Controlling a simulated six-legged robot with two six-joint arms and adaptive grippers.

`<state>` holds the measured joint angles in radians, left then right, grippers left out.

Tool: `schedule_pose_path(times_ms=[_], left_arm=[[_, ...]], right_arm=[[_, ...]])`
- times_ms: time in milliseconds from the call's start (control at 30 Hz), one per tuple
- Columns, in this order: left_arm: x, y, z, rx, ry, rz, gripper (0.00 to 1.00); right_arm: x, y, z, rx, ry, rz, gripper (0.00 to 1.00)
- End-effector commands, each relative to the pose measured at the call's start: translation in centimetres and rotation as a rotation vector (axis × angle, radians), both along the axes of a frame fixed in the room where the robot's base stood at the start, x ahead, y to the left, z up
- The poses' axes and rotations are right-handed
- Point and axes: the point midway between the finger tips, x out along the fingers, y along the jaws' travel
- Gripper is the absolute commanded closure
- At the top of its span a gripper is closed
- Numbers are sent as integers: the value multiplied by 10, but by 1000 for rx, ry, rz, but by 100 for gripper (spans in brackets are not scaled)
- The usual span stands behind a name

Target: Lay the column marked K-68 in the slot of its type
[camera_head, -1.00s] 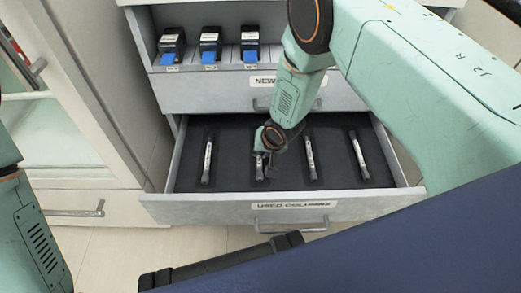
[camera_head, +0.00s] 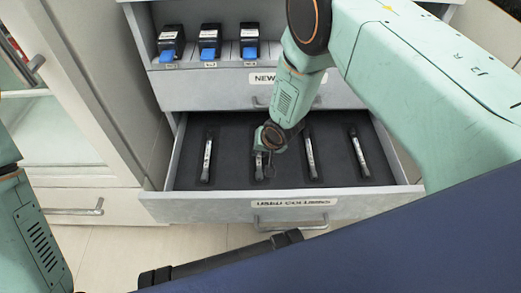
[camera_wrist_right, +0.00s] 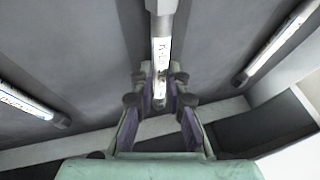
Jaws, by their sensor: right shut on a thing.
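My right gripper (camera_head: 262,153) reaches down into the open lower drawer (camera_head: 190,208). It is shut on a slim silver column (camera_head: 258,168), the second from the left. In the right wrist view, the column (camera_wrist_right: 161,48) runs lengthwise between my fingers (camera_wrist_right: 160,97). Its label starts with what looks like a K; the rest is too blurred to read. In the head view the column lies in or just above a dark slot; I cannot tell which. My left arm shows at the left edge, but its gripper is out of view.
Three other columns lie in the drawer: one at the left (camera_head: 207,160), one right of my gripper (camera_head: 310,158), one far right (camera_head: 358,157). The upper drawer (camera_head: 205,93) holds three black boxes with blue fronts. The drawer walls stand close around.

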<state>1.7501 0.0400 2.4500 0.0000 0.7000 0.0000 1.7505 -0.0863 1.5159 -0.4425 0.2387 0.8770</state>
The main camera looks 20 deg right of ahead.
Motion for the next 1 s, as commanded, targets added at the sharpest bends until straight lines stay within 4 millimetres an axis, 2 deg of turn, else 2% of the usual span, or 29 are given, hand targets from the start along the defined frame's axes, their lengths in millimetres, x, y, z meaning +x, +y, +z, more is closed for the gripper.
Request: schedule_pose_path(times_ms=[67, 100, 400, 767, 1000], left_arm=[[0, 0, -1, 0, 0, 0, 58], [0, 0, -1, 0, 0, 0, 58], [0, 0, 0, 0, 0, 0, 58], [0, 0, 0, 0, 0, 0, 58], [0, 0, 0, 0, 0, 0, 58]], right_arm=[[1, 0, -1, 1, -1, 0, 100], [1, 0, -1, 0, -2, 0, 84], [0, 0, -1, 0, 0, -1, 59], [-2, -1, 1, -1, 3, -1, 59], [-13, -4, 29, 1, -1, -2, 59]])
